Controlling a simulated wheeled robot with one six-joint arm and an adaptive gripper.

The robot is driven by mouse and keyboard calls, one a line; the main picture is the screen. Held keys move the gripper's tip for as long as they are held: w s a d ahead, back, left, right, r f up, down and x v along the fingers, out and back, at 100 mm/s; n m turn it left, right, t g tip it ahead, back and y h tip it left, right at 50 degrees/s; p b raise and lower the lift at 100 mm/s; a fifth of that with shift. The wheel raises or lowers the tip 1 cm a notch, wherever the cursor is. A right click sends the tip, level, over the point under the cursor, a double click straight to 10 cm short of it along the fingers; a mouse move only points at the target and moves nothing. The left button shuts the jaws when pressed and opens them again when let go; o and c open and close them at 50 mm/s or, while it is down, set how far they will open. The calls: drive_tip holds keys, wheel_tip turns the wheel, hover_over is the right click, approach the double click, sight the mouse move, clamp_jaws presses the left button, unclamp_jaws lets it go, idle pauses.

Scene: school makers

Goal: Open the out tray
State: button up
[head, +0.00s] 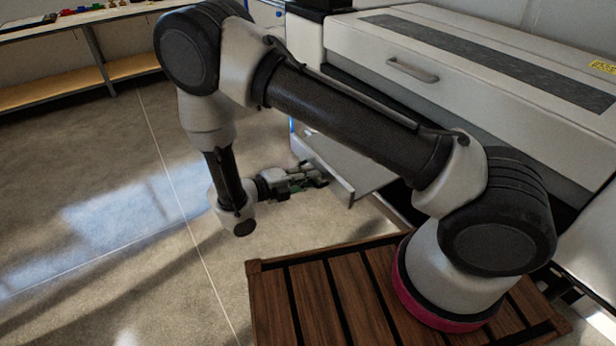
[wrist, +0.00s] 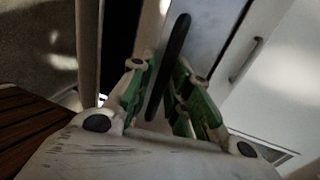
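A pale panel, seemingly the out tray (head: 362,172), juts from the lower front of a large grey-white machine in the head view. My gripper (head: 318,178) is low at its front, left of the machine. In the wrist view, the green-padded fingers of my gripper (wrist: 163,85) stand apart on either side of a long dark handle bar (wrist: 177,42) on a grey panel (wrist: 208,35). Gaps show beside the bar, so the gripper looks open around it. Whether a finger touches it is unclear. My arm hides part of the machine front.
The machine's lid (head: 480,75) is closed and has its own metal handle (head: 412,71). A white front with another handle (wrist: 245,60) is at right in the wrist view. A workbench (head: 95,20) stands far left. The floor (head: 120,230) at left is clear.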

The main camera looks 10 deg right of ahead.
drive_tip(key=v, duration=1.2)
idle(0.3)
drive_tip(key=s+d+f+m+g+y, duration=0.1)
drive_tip(key=s+d+m+g, duration=0.3)
drive_tip(key=m, duration=0.6)
drive_tip(key=s+d+r+m+t+y, duration=0.1)
drive_tip(key=s+d+r+m+y, duration=0.3)
drive_tip(key=d+r+m, duration=0.5)
drive_tip(key=s+d+r+m+t+y, duration=0.1)
drive_tip(key=s+d+r+m+y, duration=0.3)
drive_tip(key=d+r+m, duration=0.6)
drive_tip(key=s+d+r+m+t+y, duration=0.1)
drive_tip(key=s+d+r+m+y, duration=0.3)
drive_tip(key=d+r+m, duration=0.5)
wheel_tip(320, 180, up, 6)
drive_tip(key=shift+s+d+r+m+y, duration=0.1)
drive_tip(key=shift+s+d+m+y, duration=0.15)
drive_tip(key=shift+m+y, duration=0.65)
